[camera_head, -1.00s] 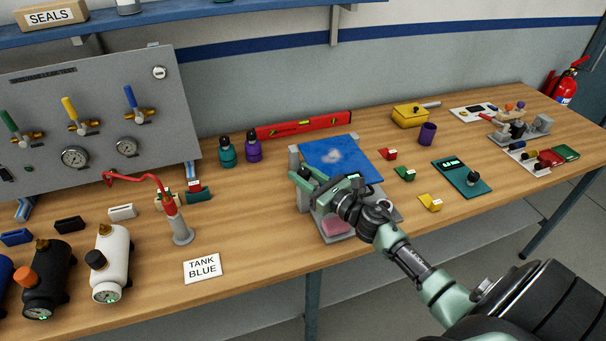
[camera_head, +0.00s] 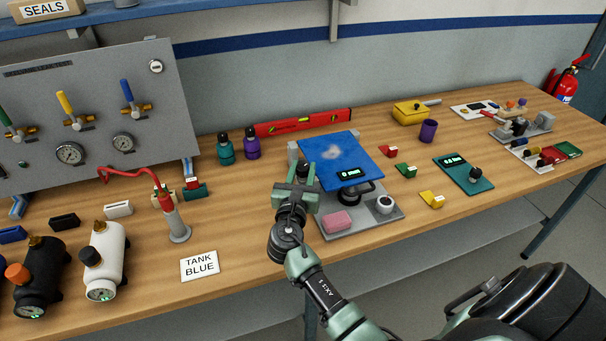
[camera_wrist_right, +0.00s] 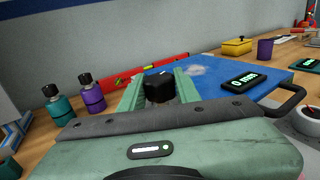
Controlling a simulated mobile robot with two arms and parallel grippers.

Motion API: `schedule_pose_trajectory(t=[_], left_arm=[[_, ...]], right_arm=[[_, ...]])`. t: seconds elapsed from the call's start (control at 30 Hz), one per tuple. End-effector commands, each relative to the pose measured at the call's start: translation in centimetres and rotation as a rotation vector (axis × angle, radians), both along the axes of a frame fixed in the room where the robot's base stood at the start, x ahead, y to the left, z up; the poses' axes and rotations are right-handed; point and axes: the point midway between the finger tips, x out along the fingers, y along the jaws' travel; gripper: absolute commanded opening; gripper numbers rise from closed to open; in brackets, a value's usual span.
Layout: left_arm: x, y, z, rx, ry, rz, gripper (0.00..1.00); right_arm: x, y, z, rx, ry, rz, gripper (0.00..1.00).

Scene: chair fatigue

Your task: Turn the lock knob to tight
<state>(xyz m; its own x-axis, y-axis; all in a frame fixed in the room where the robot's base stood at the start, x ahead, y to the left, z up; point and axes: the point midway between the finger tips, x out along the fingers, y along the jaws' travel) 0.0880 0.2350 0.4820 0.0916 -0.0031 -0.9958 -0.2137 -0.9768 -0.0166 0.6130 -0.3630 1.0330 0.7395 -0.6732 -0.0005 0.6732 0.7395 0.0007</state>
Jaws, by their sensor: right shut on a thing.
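A black lock knob (camera_wrist_right: 158,86) stands at the left side of a fixture with a tilted blue plate (camera_head: 335,158) on a grey base (camera_head: 355,224). In the head view the knob is mostly hidden by my gripper. My right gripper (camera_head: 301,173) is at the fixture's left edge, shut on the knob. In the right wrist view its green fingers (camera_wrist_right: 158,92) lie on both sides of the knob. A small dark display (camera_head: 349,174) sits at the plate's front edge. I cannot read the knob's tight mark. My left gripper is not in view.
Teal (camera_head: 226,150) and purple (camera_head: 252,144) bottles stand behind my gripper, near a red level (camera_head: 305,122). A "TANK BLUE" card (camera_head: 199,265) lies front left.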

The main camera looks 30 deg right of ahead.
Motion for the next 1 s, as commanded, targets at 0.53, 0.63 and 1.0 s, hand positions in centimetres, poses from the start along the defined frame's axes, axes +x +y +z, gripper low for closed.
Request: schedule_pose_trajectory(t=[0.53, 0.63, 1.0], left_arm=[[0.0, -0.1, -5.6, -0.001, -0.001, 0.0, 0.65], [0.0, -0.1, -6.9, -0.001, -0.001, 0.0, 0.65], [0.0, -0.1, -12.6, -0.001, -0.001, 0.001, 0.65]], right_arm=[[0.2, 0.1, -0.4, 0.001, -0.003, -0.518, 0.0], [0.2, 0.0, -0.4, 0.0, -0.003, -0.613, 0.0], [0.1, -0.1, -0.5, 0.0, -0.003, -0.925, 0.0]])
